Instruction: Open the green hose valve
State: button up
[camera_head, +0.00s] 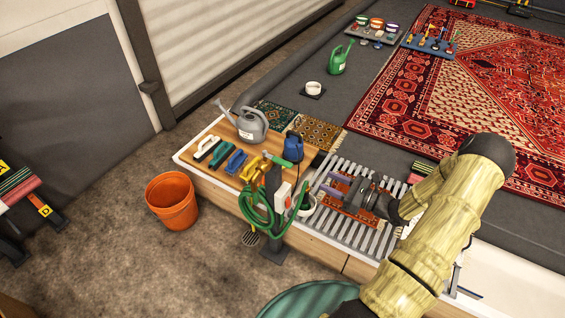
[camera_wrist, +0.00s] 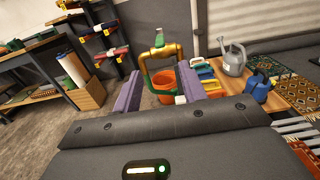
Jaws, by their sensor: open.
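The hose tap is a brass pipe fitting (camera_head: 255,168) on a post at the front edge of the wash pit, with a green hose (camera_head: 250,210) coiled below it. In the wrist view the brass pipe (camera_wrist: 147,62) forms an arch ahead of my fingers, with a green upright part (camera_wrist: 159,39) at its top, which looks like the valve handle. My gripper (camera_wrist: 159,92) is open and empty, its two purple fingers spread either side of the view of the pipe. In the head view my gripper (camera_head: 335,188) is right of the tap, apart from it, above the grate.
A wooden board (camera_head: 203,170) left of the tap holds brushes, a grey watering can (camera_head: 250,124) and a blue jug (camera_head: 293,147). An orange bucket (camera_head: 172,201) stands on the floor. A slatted grate (camera_head: 352,235) and a red rug (camera_head: 450,90) lie to the right.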

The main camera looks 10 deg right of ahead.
aim_at(272, 157)
jog(key=shift+a, duration=0.1)
jog(key=x, duration=1.7)
jog(key=shift+w+a+f+p, duration=0.1)
jog(key=shift+w+p, duration=0.05)
jog(key=shift+p, duration=0.25)
grip_shut()
